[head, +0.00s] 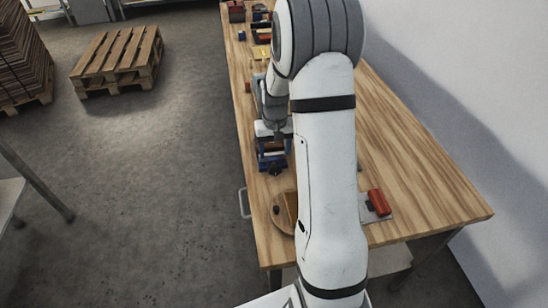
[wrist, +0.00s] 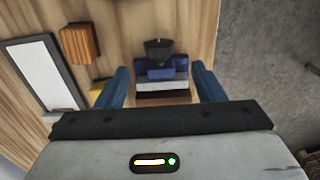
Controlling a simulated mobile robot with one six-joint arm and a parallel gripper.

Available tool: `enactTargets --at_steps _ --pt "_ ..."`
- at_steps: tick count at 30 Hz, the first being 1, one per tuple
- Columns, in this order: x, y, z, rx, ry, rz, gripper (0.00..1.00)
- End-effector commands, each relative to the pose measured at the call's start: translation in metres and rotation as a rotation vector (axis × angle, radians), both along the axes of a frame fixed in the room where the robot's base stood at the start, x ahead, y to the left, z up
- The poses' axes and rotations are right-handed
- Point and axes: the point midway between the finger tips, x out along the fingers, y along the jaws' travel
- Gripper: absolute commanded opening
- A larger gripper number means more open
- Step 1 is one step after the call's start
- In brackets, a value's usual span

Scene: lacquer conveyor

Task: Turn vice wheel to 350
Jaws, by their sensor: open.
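The blue vice (head: 272,160) sits on the wooden workbench (head: 430,180) near its left edge, partly hidden by my arm. It also shows in the wrist view (wrist: 160,72), with a pale band and dark strip across it. A dark knob-like part, which looks like the vice wheel (wrist: 158,48), sticks out at its far end; no number or marking is legible. My gripper (wrist: 160,78) is open, with its blue fingers apart on either side of the vice in the picture. I cannot tell whether they touch it. In the head view my gripper (head: 269,138) is small and over the vice.
A red block (head: 378,202) lies on a grey plate, and a round wooden disc (head: 279,214) lies nearby. The wrist view shows an orange-brown block (wrist: 80,43) and a dark-framed white panel (wrist: 42,78). A pallet (head: 118,58) stands on the floor. The bench's right side is mostly clear.

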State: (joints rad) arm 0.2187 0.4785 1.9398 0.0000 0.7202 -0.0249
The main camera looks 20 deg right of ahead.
Motion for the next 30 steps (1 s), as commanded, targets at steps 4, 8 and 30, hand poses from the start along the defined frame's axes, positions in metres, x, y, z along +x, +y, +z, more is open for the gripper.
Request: enactTargets --at_steps 4,8,30 --pt "0.002 -0.002 -0.013 0.001 0.007 -0.003 0.62" --pt "0.001 -0.002 -0.032 0.002 0.008 -0.003 0.62" --pt "0.001 -0.003 -0.081 0.001 0.003 -0.004 0.59"
